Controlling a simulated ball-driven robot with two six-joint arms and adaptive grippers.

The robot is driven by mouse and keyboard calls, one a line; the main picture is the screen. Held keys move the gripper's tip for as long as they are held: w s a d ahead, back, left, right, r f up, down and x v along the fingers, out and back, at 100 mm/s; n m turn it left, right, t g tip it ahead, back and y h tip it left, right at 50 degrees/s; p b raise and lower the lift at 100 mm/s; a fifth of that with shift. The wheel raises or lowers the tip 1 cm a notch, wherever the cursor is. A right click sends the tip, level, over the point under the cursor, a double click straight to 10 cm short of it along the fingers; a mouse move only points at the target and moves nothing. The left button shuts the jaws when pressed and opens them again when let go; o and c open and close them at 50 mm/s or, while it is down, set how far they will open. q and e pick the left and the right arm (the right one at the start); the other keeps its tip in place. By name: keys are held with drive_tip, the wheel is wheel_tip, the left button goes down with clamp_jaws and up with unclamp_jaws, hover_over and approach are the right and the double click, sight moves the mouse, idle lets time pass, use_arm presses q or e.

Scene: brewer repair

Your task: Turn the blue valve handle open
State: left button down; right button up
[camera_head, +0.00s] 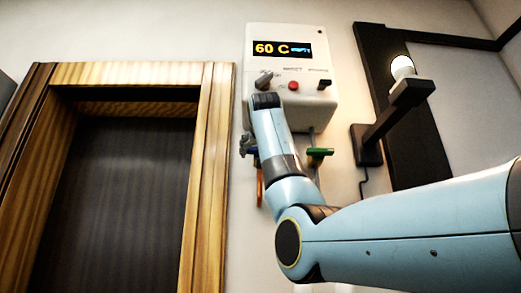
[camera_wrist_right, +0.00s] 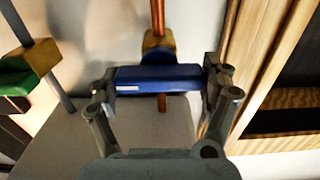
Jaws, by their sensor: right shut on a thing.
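The blue valve handle (camera_wrist_right: 160,78) lies across the copper pipe (camera_wrist_right: 158,18) in the right wrist view, in front of a brass valve body (camera_wrist_right: 158,46). My right gripper (camera_wrist_right: 160,84) has one finger at each end of the handle and is shut on it. My right forearm and wrist cover part of the valve area there. My left gripper is in neither view.
A green valve handle (camera_head: 319,152) sits on a grey pipe close to the right of my wrist. The brewer's display reads 60 C. A black wall-mounted lamp (camera_head: 390,118) stands further right. A wooden door frame (camera_head: 208,170) is on the left.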

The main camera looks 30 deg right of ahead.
idle(0.4)
drive_tip(key=n+p, duration=0.1)
drive_tip(key=n, duration=0.3)
drive_tip(key=shift+n, duration=0.4)
drive_tip(key=n+p, duration=0.1)
drive_tip(key=n, duration=0.3)
drive_tip(key=shift+a+n, duration=0.1)
drive_tip(key=shift+n, duration=0.2)
drive_tip(key=n+p, duration=0.1)
drive_tip(key=n, duration=0.3)
drive_tip(key=shift+w, duration=0.1)
drive_tip(key=shift+f+n+p, duration=0.2)
drive_tip(key=shift+n+p, duration=0.55)
drive_tip(key=shift+n, duration=1.45)
drive_tip(key=o, duration=1.1)
drive_tip(key=shift+a, duration=0.1)
drive_tip(key=shift+c, duration=0.2)
